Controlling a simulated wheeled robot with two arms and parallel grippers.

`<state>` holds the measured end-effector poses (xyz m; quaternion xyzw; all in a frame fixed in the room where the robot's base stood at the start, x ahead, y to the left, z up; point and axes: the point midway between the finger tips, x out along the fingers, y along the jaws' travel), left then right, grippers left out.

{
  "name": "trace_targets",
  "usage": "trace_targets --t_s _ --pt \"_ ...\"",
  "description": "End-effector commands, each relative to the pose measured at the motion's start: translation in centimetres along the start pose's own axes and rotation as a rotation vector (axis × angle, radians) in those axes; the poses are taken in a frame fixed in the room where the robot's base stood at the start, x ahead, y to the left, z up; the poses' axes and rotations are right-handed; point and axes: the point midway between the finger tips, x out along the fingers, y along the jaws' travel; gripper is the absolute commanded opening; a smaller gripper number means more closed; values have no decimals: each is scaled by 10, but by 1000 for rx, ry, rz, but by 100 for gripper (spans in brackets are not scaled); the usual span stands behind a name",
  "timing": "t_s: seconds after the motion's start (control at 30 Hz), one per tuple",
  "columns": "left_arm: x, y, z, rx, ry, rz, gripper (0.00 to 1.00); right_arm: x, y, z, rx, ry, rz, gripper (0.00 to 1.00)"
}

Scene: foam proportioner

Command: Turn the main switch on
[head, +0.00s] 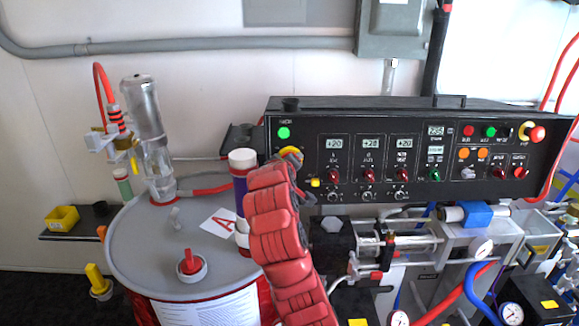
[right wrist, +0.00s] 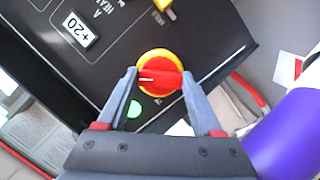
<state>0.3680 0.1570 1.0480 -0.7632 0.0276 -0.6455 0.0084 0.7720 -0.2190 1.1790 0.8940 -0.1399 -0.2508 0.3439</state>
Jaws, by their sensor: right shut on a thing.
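The main switch, a red handle on a round yellow base, sits on the black control panel in the right wrist view (right wrist: 158,60). A green light (head: 284,133) glows above the switch in the head view. My left gripper is not in view.
The control panel (head: 370,190) has lit displays, several knobs and a red-and-yellow button (head: 537,134) at its right. A drum (head: 140,240) with a clear bottle stands at the left. A purple cylinder (right wrist: 290,135) is close to my right gripper. Hoses and gauges fill the lower right.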

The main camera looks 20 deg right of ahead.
Motion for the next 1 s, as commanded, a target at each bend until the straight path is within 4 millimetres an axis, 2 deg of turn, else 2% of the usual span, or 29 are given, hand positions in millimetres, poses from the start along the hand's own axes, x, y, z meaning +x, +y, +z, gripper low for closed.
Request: trace_targets --t_s 0.1,0.13,0.3,0.67,0.87,0.97,1.0 --pt "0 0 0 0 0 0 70 1 -2 2 -1 -6 -5 12" --pt "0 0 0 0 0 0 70 1 -2 2 -1 -6 -5 69" --pt "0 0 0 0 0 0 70 1 -2 1 -1 -4 -3 98" --pt "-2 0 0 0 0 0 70 -4 -1 0 0 0 -1 98" --pt "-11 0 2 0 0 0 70 -36 -2 0 0 7 1 98" --pt "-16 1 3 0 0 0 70 -64 -2 0 1 8 2 98" --pt "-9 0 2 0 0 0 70 -76 0 -3 0 6 0 98"
